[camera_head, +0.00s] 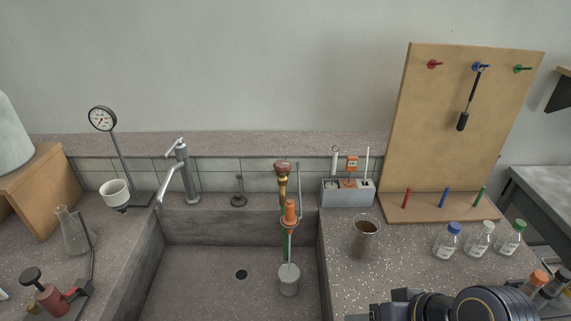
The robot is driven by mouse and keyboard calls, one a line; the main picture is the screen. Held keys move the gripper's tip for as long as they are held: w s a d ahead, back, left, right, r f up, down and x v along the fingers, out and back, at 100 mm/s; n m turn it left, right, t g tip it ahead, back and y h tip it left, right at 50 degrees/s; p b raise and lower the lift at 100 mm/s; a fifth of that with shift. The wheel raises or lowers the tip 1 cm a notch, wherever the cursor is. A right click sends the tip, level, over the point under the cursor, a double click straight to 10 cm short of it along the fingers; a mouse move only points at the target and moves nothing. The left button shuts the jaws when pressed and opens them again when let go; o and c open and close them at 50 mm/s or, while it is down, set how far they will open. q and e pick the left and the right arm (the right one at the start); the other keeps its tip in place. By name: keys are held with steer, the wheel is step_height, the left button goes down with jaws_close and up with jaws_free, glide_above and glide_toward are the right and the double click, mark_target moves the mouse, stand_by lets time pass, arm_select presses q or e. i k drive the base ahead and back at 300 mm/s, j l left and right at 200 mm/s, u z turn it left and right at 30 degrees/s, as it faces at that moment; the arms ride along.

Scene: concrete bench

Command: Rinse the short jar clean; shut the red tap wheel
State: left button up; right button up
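A short jar (365,239) with a brown tint and open mouth stands upright on the speckled bench right of the sink; brown residue seems to coat it. The brass tap with a dull red wheel (283,166) stands at the sink's back right. An orange part (291,211) and a green length (286,244) show below it. A grey cylinder (289,281) is beneath, in the sink; its support is unclear. My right gripper (390,305) is at the bottom edge, right of the sink and below the jar; its fingers are not clear. My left gripper is out of view.
The sink (205,275) has a drain (241,274) and a chrome faucet (180,175). Capped bottles (478,241), a grey holder (348,193) and a pegboard (470,130) stand right. A flask (72,232) and gauge stand (102,119) stand left.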

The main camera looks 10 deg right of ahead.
mark_target(283, 166)
steer(key=j, duration=0.65)
steer(key=i+j, duration=0.1)
steer(key=j, duration=0.5)
steer(key=k+u, duration=0.05)
